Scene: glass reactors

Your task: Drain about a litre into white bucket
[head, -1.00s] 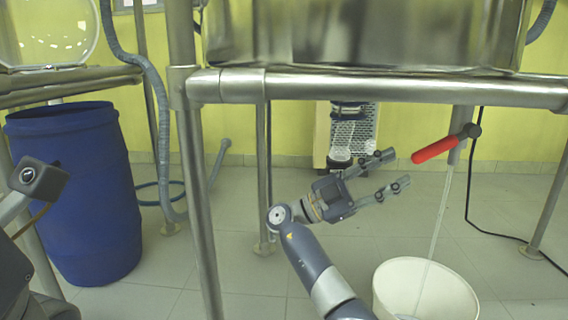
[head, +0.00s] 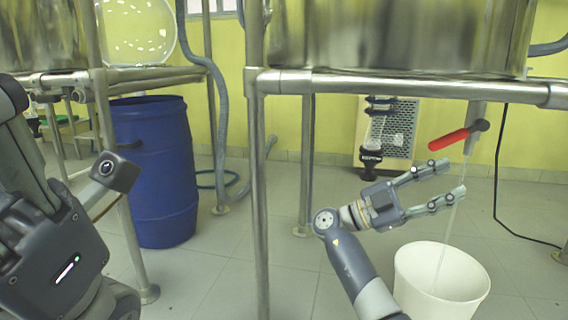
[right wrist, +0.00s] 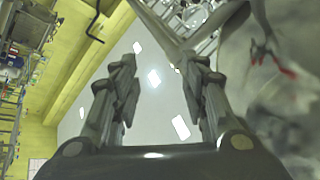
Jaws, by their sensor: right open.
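In the head view, a red valve handle (head: 449,140) sits on the drain pipe under the steel vessel (head: 400,35). A thin clear stream (head: 447,228) runs from the outlet down into the white bucket (head: 407,272), which stands on the floor. My right gripper (head: 440,183) is open and empty, left of the stream and below the handle; its lower fingertip overlaps the stream in the picture. In the right wrist view, the fingers (right wrist: 160,80) are spread with nothing between them. A red thing (right wrist: 285,70) shows at the upper right. The liquid level is hidden. My left gripper does not show.
A steel frame rail (head: 400,88) crosses above my right gripper, and a frame leg (head: 259,200) stands to its left. A blue barrel (head: 155,180) stands further left. A black cable (head: 497,190) runs down to the floor at right.

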